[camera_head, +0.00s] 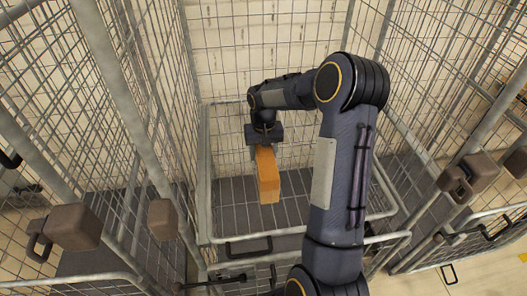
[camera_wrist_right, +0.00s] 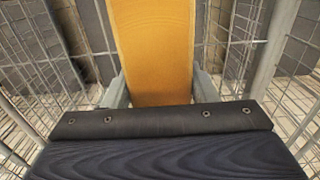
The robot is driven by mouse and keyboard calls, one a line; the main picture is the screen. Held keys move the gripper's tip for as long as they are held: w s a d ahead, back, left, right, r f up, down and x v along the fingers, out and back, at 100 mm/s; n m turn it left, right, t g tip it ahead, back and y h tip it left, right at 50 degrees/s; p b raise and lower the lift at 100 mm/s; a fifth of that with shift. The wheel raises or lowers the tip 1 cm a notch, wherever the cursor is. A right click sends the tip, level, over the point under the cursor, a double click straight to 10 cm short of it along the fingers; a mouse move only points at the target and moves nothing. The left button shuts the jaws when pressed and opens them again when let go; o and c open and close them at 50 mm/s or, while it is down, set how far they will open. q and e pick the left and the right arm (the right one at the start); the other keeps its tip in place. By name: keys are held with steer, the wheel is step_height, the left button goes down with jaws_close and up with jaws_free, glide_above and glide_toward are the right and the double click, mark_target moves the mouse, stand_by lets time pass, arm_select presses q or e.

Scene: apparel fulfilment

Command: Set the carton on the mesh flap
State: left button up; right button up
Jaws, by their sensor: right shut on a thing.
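The carton (camera_head: 268,177) is an orange-brown box. In the head view it hangs, long side roughly upright, from my right gripper (camera_head: 264,148), over the inside of the middle mesh cage. In the right wrist view the carton (camera_wrist_right: 154,50) fills the top middle, between the two fingers of my right gripper (camera_wrist_right: 155,92), which is shut on it. The mesh flap (camera_head: 232,205) seems to be the grey grid surface below the carton; the gap between them is hard to judge. My left gripper is not in view.
Mesh cage walls (camera_head: 270,50) rise behind and on both sides of the carton. A front rail with a dark handle (camera_head: 248,246) runs nearer to me. Brown corner blocks (camera_head: 163,219) sit on the posts. Grid surface is free on both sides of the carton.

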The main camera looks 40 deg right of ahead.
steer(key=shift+f, duration=0.1)
steer(key=shift+f, duration=0.15)
steer(key=o, duration=1.2)
steer(key=shift+o, duration=0.2)
step_height(320, 180, up, 12)
steer(key=shift+f+b, duration=0.15)
steer(key=shift+b, duration=0.2)
steer(key=s+a+r+n+t+y, duration=0.25)
steer(key=s+a+r, duration=0.35)
steer(key=s+a, duration=0.4)
steer(key=s+a+f+n+t, duration=0.1)
steer(key=s+a+f, duration=0.1)
steer(key=s+a, duration=0.2)
steer(key=s+a+f+t+y, duration=0.1)
steer(key=s+a, duration=0.4)
steer(key=s, duration=0.5)
steer(key=shift+s+f+n+t, duration=0.2)
steer(key=shift+f+n+t, duration=0.15)
steer(key=shift+f+t, duration=0.2)
